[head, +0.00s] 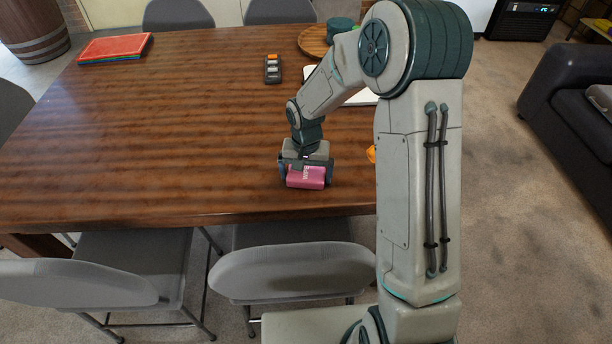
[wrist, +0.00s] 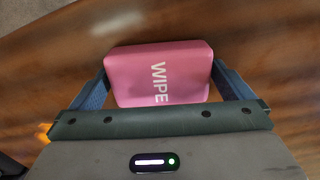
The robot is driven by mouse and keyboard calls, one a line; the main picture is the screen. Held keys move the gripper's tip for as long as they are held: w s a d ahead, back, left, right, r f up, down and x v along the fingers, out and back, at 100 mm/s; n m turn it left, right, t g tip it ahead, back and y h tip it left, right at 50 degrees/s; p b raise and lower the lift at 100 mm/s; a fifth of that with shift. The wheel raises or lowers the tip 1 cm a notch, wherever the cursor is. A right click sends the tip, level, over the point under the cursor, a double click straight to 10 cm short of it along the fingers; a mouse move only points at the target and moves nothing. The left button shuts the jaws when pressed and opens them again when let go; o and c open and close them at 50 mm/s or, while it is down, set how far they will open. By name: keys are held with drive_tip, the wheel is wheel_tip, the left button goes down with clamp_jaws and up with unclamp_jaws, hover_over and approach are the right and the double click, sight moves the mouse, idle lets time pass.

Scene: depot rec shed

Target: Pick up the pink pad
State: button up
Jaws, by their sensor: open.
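The pink pad (head: 306,178) lies near the front edge of the wooden table (head: 180,130). In the wrist view the pink pad (wrist: 158,62) shows the white letters "WIPE" on its top. My gripper (head: 305,172) is directly over the pad, pointing down, with one finger at each side of it. In the wrist view my gripper (wrist: 160,88) is open, its fingers on the pad's left and right. I cannot tell whether either finger touches the pad.
A dark remote-like device (head: 272,69) and a stack of coloured trays or folders (head: 116,47) lie farther back. An orange item (head: 371,154) is partly hidden behind my arm. A round wooden tray (head: 312,42) stands at the back. Grey chairs (head: 290,270) line the front edge.

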sight(306, 170)
drive_tip(key=c, duration=0.7)
drive_tip(key=shift+r, duration=0.15)
drive_tip(key=shift+r, duration=0.25)
drive_tip(key=r, duration=0.3)
drive_tip(key=shift+w+r, duration=0.4)
drive_tip(key=w+d+r, duration=0.1)
drive_tip(key=w+r, duration=0.5)
drive_tip(key=w, duration=0.4)
drive_tip(key=shift+w+d+r, duration=0.2)
drive_tip(key=shift+w+d, duration=0.2)
drive_tip(key=shift+o, duration=0.4)
